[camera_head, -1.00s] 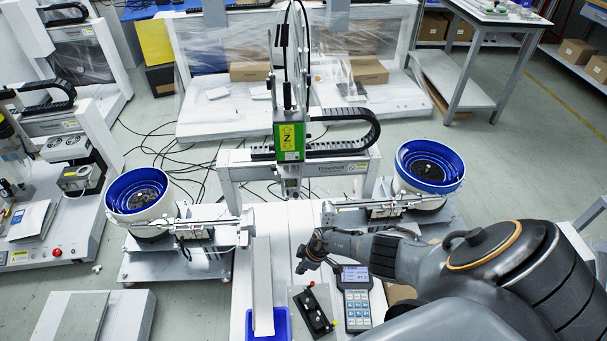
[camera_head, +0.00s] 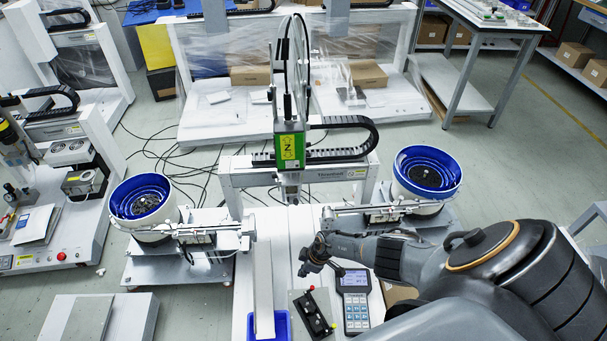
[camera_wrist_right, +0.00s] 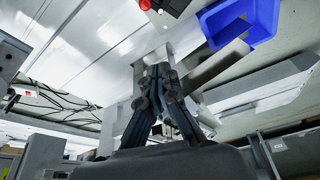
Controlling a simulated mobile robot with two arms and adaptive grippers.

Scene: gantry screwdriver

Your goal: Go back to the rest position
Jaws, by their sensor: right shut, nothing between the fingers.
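My right gripper (camera_head: 307,265) reaches in from the right in the head view and hangs above the white table, just behind the black fixture and left of the keypad controller. In the right wrist view its dark fingers (camera_wrist_right: 156,82) come together at the tips, with nothing between them. My left gripper does not show. The black fixture (camera_head: 314,312) with red and yellow knobs lies on the table in front of my right gripper. The controller (camera_head: 356,302) lies beside it. A blue bin (camera_head: 283,325) stands at the table's front; it also shows in the right wrist view (camera_wrist_right: 262,22).
The gantry screwdriver (camera_head: 291,145) stands behind the table. Blue bowl feeders stand at left (camera_head: 142,203) and right (camera_head: 427,172), their rails reaching toward the middle. A long pale strip (camera_head: 263,285) runs into the bin. The white table between the rails and fixture is mostly clear.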

